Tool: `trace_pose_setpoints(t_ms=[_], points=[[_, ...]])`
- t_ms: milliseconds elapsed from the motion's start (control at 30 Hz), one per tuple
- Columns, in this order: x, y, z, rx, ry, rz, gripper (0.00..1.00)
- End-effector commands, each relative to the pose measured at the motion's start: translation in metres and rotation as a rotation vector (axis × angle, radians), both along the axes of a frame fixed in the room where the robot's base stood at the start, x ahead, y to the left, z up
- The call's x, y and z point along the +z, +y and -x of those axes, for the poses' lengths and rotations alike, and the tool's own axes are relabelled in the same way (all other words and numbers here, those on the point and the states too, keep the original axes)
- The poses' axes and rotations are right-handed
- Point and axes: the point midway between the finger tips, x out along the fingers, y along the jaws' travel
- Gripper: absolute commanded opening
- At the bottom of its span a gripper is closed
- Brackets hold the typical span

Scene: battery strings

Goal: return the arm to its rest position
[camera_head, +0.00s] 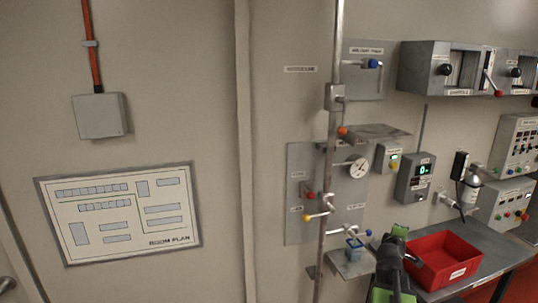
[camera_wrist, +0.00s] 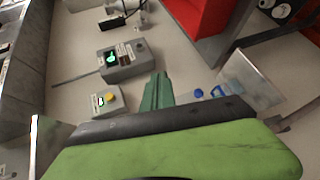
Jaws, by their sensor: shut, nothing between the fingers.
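My gripper (camera_head: 399,231) is at the lower right of the head view, just left of a red bin. It also shows in the wrist view (camera_wrist: 158,88), where its green fingers are together with nothing between them. The fingers point toward the wall panels. My green and black arm runs down out of the head view's bottom edge, so most of it is hidden.
The red bin (camera_head: 452,258) stands on a grey table (camera_head: 497,258). Left of my gripper are a small shelf (camera_head: 347,265) with a blue item and a vertical pipe (camera_head: 328,180). A grey display box (camera_head: 415,178) is on the wall. The left wall holds a room plan (camera_head: 120,213).

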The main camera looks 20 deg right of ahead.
Motion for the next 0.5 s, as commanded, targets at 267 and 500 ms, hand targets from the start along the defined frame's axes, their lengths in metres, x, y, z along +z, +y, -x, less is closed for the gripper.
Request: trace_pose_setpoints(t_ms=[267, 500], points=[[-0.126, 0.208, -0.046, -0.151, -0.015, -0.639, 0.00], [-0.197, 0.402, -0.016, -0.346, 0.175, -1.042, 0.00]])
